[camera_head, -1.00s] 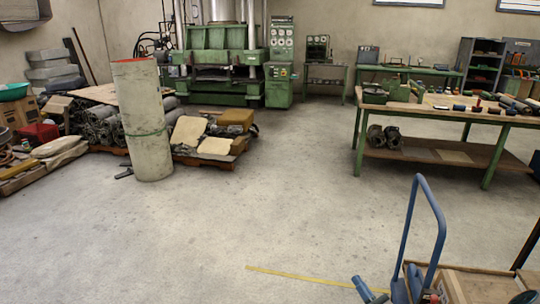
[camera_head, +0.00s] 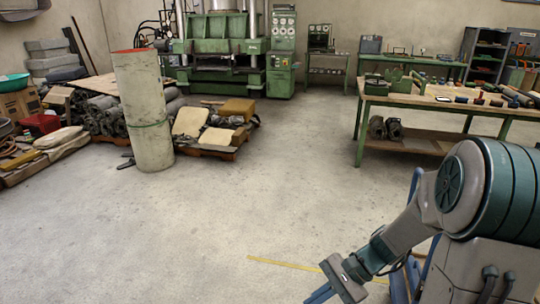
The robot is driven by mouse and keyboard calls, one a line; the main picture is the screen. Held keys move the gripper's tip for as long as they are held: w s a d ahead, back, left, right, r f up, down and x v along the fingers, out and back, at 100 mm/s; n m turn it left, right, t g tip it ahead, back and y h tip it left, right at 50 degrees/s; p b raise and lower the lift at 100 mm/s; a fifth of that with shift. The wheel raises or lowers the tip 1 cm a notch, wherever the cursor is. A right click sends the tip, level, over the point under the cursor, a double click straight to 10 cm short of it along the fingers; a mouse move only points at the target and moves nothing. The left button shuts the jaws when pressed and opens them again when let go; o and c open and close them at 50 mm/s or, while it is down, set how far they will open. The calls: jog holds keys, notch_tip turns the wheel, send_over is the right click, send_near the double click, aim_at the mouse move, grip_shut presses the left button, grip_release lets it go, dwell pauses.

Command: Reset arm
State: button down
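My arm shows at the lower right in the head view, with its teal and grey links reaching down and left. My gripper (camera_head: 322,296) is at its end, near the bottom edge, above the floor and close to the yellow floor line. Its blue fingers are partly cut off by the frame edge, and I cannot tell whether they are open or shut. Nothing is seen held in the visible part. The arm hides much of a blue-framed cart (camera_head: 400,286) behind it.
A tall grey roll (camera_head: 145,115) stands upright at the left, beside a loaded pallet (camera_head: 205,148). A green-legged workbench (camera_head: 440,101) with tools stands at the right. A green press (camera_head: 220,52) is at the back. The middle floor is clear.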

jog(key=s+d+r+n+t+h+p, duration=0.1)
jog(key=s+d+r+n+t+h, duration=0.1)
jog(key=s+r+n+h, duration=0.2)
jog(key=s+d+r+n+t+h, duration=0.2)
jog(key=r+n+h, duration=0.3)
jog(key=r, duration=0.3)
jog(key=shift+s+d+r+n+t+h+p, duration=0.4)
jog(key=shift+s+t, duration=0.1)
jog(key=shift+s, duration=0.35)
